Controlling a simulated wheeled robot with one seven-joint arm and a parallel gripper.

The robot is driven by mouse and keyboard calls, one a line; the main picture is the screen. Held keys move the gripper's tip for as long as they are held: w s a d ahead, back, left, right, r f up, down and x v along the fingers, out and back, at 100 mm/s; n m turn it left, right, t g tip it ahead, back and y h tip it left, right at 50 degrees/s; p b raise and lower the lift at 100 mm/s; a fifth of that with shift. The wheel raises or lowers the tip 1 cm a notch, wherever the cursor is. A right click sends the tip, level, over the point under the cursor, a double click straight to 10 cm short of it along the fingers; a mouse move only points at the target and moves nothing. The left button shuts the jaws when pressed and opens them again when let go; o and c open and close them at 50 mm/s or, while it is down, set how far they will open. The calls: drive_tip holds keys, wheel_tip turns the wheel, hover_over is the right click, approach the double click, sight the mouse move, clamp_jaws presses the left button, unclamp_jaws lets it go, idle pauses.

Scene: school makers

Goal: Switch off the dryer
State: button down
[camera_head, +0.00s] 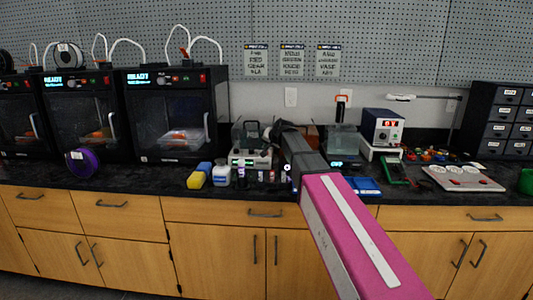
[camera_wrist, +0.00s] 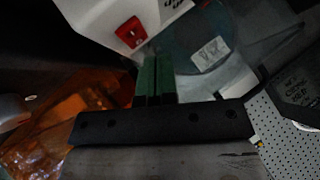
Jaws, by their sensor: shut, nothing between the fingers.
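A dryer with a white base (camera_head: 250,158) and a clear lid stands on the black counter in the head view, just left of my arm's end. In the wrist view a white housing (camera_wrist: 105,15) carries a red switch (camera_wrist: 131,31). A teal spool with a white label (camera_wrist: 208,52) is beside it. My gripper (camera_wrist: 152,60) has its green fingers together and empty, with the tips close below the switch. I cannot tell whether they touch the housing or which way the switch is set. In the head view my arm hides the fingertips.
Another clear-lidded unit (camera_head: 342,143) stands right of my arm. Several black 3D printers (camera_head: 175,115) line the left. A power supply (camera_head: 383,128) is at right. Pegboard (camera_head: 380,40) covers the wall.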

sight(268, 152)
drive_tip(key=shift+f, duration=0.3)
drive_tip(key=shift+w+f, duration=0.1)
drive_tip(key=shift+f, duration=0.2)
idle(0.6)
drive_tip(key=shift+r, duration=0.1)
drive_tip(key=shift+r, duration=0.65)
drive_tip(key=shift+s+r, duration=0.2)
drive_tip(key=shift+r, duration=1.05)
drive_tip(key=shift+s+r, duration=0.2)
drive_tip(key=shift+r, duration=1)
